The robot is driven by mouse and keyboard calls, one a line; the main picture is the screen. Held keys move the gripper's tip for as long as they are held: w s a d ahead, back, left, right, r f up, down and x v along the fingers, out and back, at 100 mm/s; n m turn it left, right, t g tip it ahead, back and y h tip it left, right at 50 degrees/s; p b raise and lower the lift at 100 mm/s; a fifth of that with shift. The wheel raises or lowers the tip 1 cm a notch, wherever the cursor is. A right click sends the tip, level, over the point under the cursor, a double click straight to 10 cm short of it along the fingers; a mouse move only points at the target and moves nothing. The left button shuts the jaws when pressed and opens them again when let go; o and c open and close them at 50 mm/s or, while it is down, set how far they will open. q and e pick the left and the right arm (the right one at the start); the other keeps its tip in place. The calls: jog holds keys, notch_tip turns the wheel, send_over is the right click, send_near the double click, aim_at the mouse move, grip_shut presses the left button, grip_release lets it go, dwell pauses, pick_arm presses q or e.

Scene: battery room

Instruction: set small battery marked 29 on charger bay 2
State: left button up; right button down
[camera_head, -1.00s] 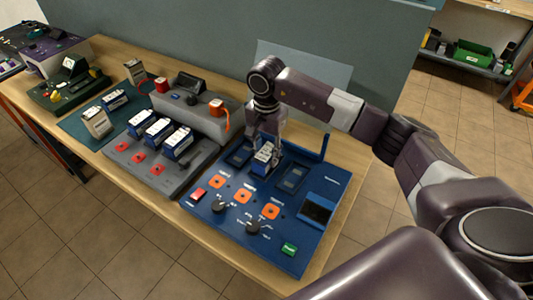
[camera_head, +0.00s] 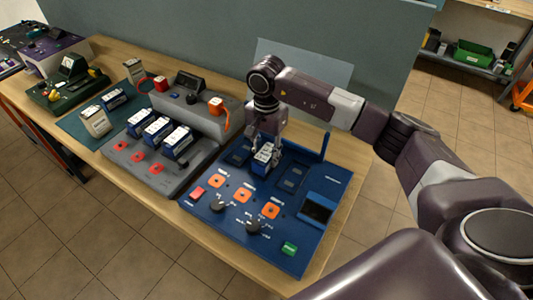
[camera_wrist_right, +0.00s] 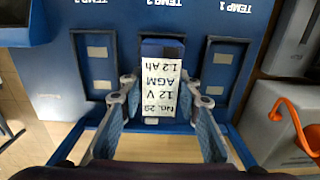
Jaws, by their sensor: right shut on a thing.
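The small battery marked No. 29 (camera_wrist_right: 158,88) has a white label and a dark blue end, and its text is upside down in the wrist view. My right gripper (camera_wrist_right: 159,95) is shut on it, one finger on each side. In the head view the battery (camera_head: 263,158) is at the middle bay of the blue charger (camera_head: 228,226), below my right gripper (camera_head: 265,143). It hides most of that bay. I cannot tell whether it touches the bay floor. The bays to its left (camera_wrist_right: 100,70) and right (camera_wrist_right: 218,68) are empty. My left gripper is not in view.
A grey unit (camera_head: 165,183) left of the charger holds several blue-and-white batteries. A beige battery (camera_head: 96,122) stands on a dark mat behind it. A blue post (camera_head: 324,148) rises at the charger's back right. A grey partition (camera_head: 210,38) stands behind the table.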

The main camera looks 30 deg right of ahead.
aim_at(267, 152)
jog(key=shift+f, duration=0.25)
jog(key=c, duration=1.8)
grip_release()
jog(key=shift+o, duration=0.4)
jog(key=shift+r+p, duration=2.6)
jog(key=shift+r, duration=2.9)
